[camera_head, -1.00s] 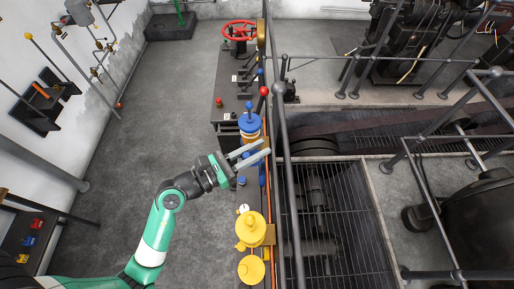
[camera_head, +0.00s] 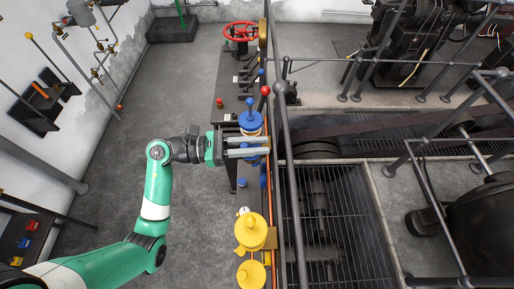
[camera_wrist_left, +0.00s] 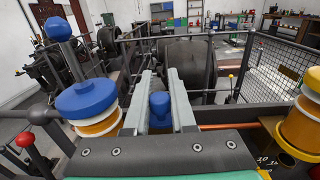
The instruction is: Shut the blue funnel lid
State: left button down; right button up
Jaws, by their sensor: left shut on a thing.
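A blue-topped container (camera_head: 250,120) with an amber body and a blue ball knob stands on the dark bench in the head view. It also shows at the left of the left wrist view (camera_wrist_left: 88,98). The small blue funnel lid (camera_wrist_left: 160,108), a knob-shaped piece, sits between the fingers in the left wrist view, beside that container. My left gripper (camera_head: 248,147) is shut on it, its pale fingers pointing right across the bench in the head view. The fingers hide most of the lid there, and its hinge and opening are hidden. My right gripper is not in view.
A yellow container (camera_head: 251,231) stands nearer on the same bench. A red ball-topped lever (camera_head: 264,91) rises close to the blue container. A grey railing (camera_head: 285,150) runs along the bench's right side. Open floor (camera_head: 160,90) lies to the left.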

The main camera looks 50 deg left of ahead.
pick_arm(q)
jog(key=shift+w+m+g+h, duration=0.1)
jog(key=shift+m+g+h, duration=0.2)
jog(key=shift+h, duration=0.1)
jog(key=c, duration=0.7)
grip_release()
jog(key=shift+c, duration=0.2)
jog(key=shift+a, duration=0.1)
jog(key=b+v, duration=0.1)
jog(key=v, duration=1)
jog(key=shift+s+a+b, duration=0.2)
jog(key=shift+s+b, duration=0.05)
jog(key=shift+b, duration=0.05)
